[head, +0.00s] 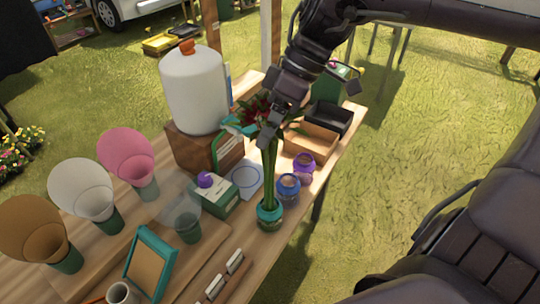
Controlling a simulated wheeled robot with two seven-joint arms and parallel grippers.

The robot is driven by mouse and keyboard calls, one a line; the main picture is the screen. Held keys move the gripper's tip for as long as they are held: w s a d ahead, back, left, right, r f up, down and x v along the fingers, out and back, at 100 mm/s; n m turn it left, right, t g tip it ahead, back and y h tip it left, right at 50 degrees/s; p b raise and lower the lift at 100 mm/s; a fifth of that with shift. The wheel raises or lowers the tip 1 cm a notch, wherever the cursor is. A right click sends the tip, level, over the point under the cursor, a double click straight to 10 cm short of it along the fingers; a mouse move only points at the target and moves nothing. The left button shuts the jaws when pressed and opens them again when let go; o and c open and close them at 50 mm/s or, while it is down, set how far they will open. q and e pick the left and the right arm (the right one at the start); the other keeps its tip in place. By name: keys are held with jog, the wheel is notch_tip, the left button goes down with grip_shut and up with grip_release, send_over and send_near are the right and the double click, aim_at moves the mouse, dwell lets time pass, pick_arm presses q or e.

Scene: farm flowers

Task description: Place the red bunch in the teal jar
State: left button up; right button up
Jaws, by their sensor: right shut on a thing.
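The red bunch (252,106) has dark red blooms and leaves on long green stems. My right gripper (273,128) is shut on it, just below the blooms, partly hiding them. The stems hang nearly upright, down to the mouth of the teal jar (270,218). The stem ends appear to be within the jar's rim; how deep I cannot tell. The jar stands upright near the table's right edge. My left gripper is not in view.
A blue jar (289,186) and a purple jar (304,166) stand just behind the teal jar. A white dispenser (194,90) stands behind. Markers (225,276) lie in front.

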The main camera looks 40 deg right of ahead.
aim_at(271, 157)
notch_tip(271, 157, down, 4)
jog(key=shift+r, duration=0.25)
jog(key=shift+s+f, duration=0.1)
jog(key=shift+f, duration=0.25)
notch_tip(271, 157, down, 3)
jog(key=shift+r, duration=0.15)
jog(key=shift+f, duration=0.35)
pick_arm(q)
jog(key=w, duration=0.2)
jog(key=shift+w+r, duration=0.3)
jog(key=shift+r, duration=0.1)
pick_arm(e)
jog(key=shift+f, duration=0.1)
jog(key=o, duration=0.8)
jog(key=shift+f, duration=0.2)
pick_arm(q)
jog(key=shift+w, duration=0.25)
pick_arm(e)
jog(key=o, duration=0.5)
jog(key=shift+r, duration=0.1)
